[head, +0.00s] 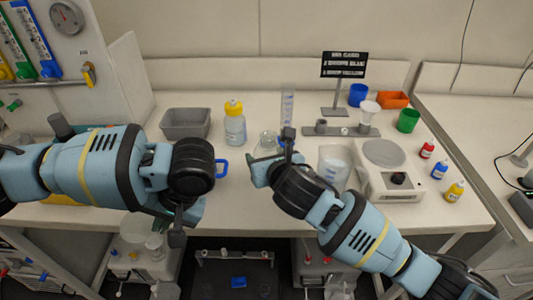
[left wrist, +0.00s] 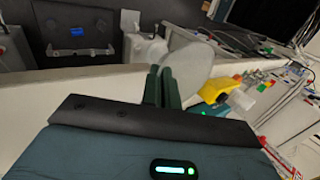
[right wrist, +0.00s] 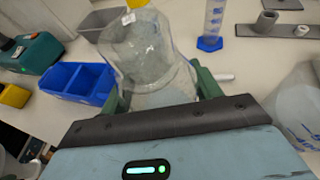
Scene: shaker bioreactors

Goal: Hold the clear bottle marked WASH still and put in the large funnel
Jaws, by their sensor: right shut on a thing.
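A clear bottle (head: 266,143) stands on the bench near the middle. My right gripper (right wrist: 163,92) is shut around it, with one green finger on each side in the right wrist view. The bottle (right wrist: 148,48) has a small pale label near its top, too small to read. A white funnel (head: 369,108), the largest I see, sits in a grey holder (head: 340,130) at the back right. My left gripper (head: 178,232) hangs at the bench's front edge, left of the bottle. Its fingers (left wrist: 163,85) are together and empty in the left wrist view.
A blue bin (right wrist: 78,83) lies left of the bottle. A measuring cylinder (head: 287,108) stands behind it, a beaker (head: 333,160) and scale (head: 390,185) to its right. A yellow-capped bottle (head: 235,127) and grey tub (head: 185,123) stand at back left. A black sign (head: 344,65) rises behind the holder.

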